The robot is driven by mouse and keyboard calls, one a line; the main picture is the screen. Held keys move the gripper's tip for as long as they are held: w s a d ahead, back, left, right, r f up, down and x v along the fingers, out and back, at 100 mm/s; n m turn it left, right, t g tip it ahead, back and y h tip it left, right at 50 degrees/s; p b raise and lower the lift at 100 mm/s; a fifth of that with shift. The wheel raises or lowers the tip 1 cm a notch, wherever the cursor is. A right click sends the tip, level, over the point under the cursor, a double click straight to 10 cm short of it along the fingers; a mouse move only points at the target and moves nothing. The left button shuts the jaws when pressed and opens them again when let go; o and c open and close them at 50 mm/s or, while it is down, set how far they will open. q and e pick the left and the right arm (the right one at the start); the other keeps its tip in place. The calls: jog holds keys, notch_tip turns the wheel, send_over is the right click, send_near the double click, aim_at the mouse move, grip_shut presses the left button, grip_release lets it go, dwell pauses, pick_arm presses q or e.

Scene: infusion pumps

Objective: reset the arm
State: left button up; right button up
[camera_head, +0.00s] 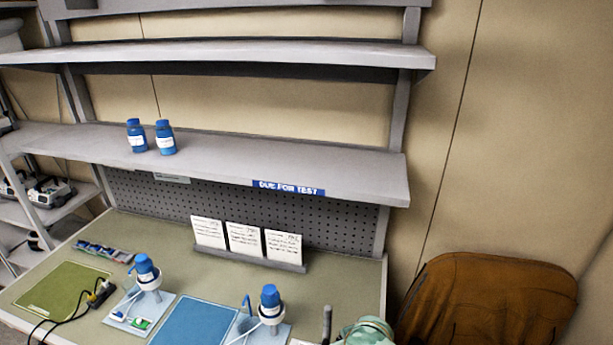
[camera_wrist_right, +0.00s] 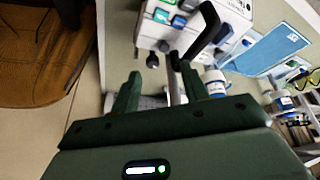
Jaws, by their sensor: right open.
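My right gripper (camera_wrist_right: 160,85) is open in the right wrist view, with its two dark green fingers apart. No object is clearly held between them. A white device (camera_wrist_right: 180,20) with green and blue panels stands just past the fingers. A black curved handle (camera_wrist_right: 208,30) beside it reaches toward the right finger; I cannot tell whether they touch. In the head view a pale green rounded shape (camera_head: 367,332) sits at the bottom edge, mostly cut off, and I cannot tell what it is. My left gripper is not in view.
The bench holds a blue mat (camera_head: 195,322), a green mat (camera_head: 62,288) and blue-capped bottles on stands (camera_head: 146,270) (camera_head: 270,300). Cards (camera_head: 245,240) stand at the back. Two blue bottles (camera_head: 137,135) (camera_head: 165,138) are on the shelf (camera_head: 300,165).

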jog(key=s+d+r+n+t+h, duration=0.1)
jog(key=s+d+r+n+h, duration=0.15)
jog(key=s+d+r, duration=0.75)
jog(key=s+d+r+n+t+h, duration=0.1)
jog(key=s+d+r+h, duration=0.3)
jog(key=s+d, duration=0.6)
jog(key=s+a+f+g+y+b, duration=0.15)
jog(key=f+b, duration=0.45)
jog(key=f, duration=0.9)
jog(key=s+a+f+y+b, duration=0.1)
jog(key=s+a+f+b, duration=0.15)
jog(key=f+b, duration=0.75)
jog(key=s+a+f+g+y+b, duration=0.1)
jog(key=s+a+f+b, duration=0.1)
jog(key=f, duration=1.7)
jog(key=s+f+m+g+y+b, duration=0.1)
jog(key=s+f+m+b, duration=0.1)
jog(key=s+f+b, duration=0.4)
jog(key=s+f+m+g+b, duration=0.1)
jog(key=s+f+b, duration=0.6)
jog(key=s+f, duration=0.7)
notch_tip(320, 180, down, 8)
jog(key=shift+d+m+g+y, duration=0.3)
jog(key=shift+m+g+y, duration=0.1)
jog(key=shift+g, duration=0.25)
